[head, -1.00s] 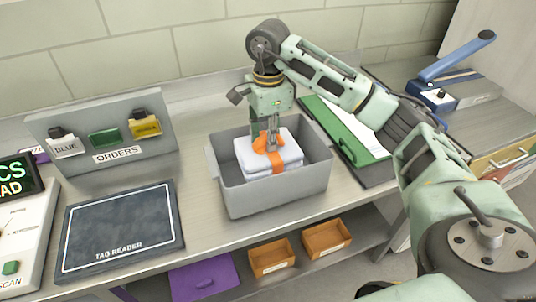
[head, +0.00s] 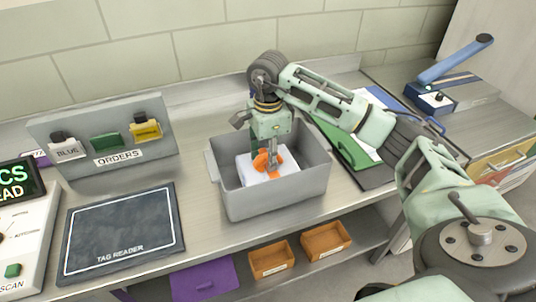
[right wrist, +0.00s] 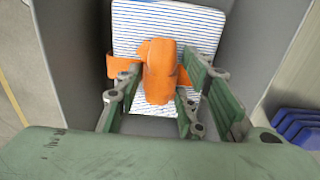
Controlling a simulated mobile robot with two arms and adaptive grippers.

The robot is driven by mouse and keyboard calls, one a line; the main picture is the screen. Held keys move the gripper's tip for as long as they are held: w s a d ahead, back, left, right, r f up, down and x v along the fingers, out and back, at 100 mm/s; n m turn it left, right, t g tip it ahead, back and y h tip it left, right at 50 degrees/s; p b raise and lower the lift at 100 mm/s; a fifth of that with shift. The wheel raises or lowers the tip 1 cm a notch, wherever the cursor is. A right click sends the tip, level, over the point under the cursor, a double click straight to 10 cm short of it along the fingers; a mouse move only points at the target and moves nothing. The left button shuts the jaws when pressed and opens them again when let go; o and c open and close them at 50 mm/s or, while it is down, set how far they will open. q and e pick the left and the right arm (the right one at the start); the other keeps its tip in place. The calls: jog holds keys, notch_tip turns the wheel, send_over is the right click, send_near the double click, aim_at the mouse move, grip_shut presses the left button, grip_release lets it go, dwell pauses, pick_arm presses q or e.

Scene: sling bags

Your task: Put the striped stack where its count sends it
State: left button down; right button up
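The striped stack (right wrist: 212,28), white with blue lines, lies inside a grey bin (head: 272,201) and is wrapped in an orange sling (right wrist: 185,78). The sling's raised handle (right wrist: 160,75) stands up at its middle. My right gripper (head: 271,163) reaches down into the bin from above. In the right wrist view its fingers are on both sides of the handle, with narrow gaps showing, so it looks open around it. The tag reader (head: 122,230) and the orders rack (head: 85,162) stand to the left. My left gripper is not seen.
Two small orange boxes (head: 271,261) (head: 326,241) and a purple item (head: 204,279) sit below the counter.

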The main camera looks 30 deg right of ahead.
jog(key=shift+o, duration=0.3)
jog(key=shift+r, duration=0.25)
notch_tip(320, 180, up, 6)
jog(key=shift+r+b, duration=0.2)
jog(key=shift+b, duration=0.6)
jog(key=shift+r+p, duration=0.4)
jog(key=shift+r, duration=2.3)
jog(key=shift+s+f, duration=0.1)
